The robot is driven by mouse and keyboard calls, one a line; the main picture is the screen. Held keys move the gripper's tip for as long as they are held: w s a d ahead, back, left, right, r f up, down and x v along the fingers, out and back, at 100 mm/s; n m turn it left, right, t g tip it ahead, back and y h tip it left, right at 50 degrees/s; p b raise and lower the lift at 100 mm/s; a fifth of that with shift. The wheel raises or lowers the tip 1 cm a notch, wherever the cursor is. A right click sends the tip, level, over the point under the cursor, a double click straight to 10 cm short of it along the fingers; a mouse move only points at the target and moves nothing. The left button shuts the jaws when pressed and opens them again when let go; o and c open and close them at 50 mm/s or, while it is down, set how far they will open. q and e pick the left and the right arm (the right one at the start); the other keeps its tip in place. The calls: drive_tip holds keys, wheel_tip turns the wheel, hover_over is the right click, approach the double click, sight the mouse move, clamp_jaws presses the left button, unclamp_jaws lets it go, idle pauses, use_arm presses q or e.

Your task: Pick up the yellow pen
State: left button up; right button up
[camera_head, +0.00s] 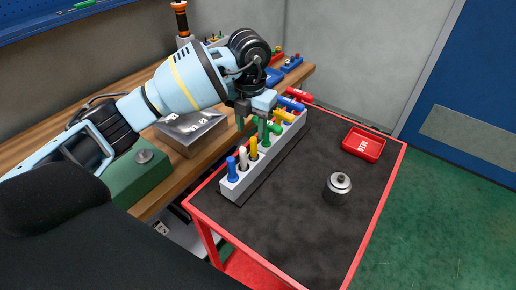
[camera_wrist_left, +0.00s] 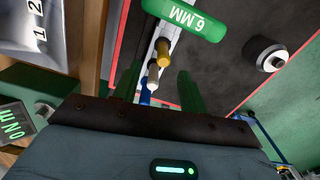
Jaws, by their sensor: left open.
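A yellow pen (camera_head: 253,148) stands upright in the grey-white rack (camera_head: 229,189), between a white pen (camera_head: 243,158) and a green T-handle tool (camera_head: 265,133). In the left wrist view the yellow pen (camera_wrist_left: 162,49) shows beyond the white pen (camera_wrist_left: 153,71) and a blue pen (camera_wrist_left: 146,95). My left gripper (camera_head: 252,122) is open and empty, pointing down above the rack near the green handles. Its two green fingers (camera_wrist_left: 160,75) are apart, with the pen row between them in the picture. I cannot tell their exact height above the pens. My right gripper is not in view.
T-handle tools in green, yellow, blue and red fill the rack's far part; one green handle (camera_wrist_left: 186,18) reads 6 MM.

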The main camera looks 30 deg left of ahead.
sight(254, 156)
use_arm(q)
drive_tip(key=shift+s+f, duration=0.25)
drive_tip(key=shift+f, duration=0.8)
drive_tip(key=shift+w+f, duration=0.1)
drive_tip(key=shift+f, duration=0.25)
drive_tip(key=shift+d+f, duration=0.1)
drive_tip(key=shift+f, duration=0.15)
drive_tip(key=f, duration=0.4)
drive_tip(key=shift+w+f, duration=0.25)
drive_tip(key=shift+w, duration=0.05)
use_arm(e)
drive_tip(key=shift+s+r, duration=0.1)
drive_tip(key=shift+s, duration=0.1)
use_arm(q)
drive_tip(key=shift+d, duration=0.1)
drive_tip(key=shift+c, duration=0.2)
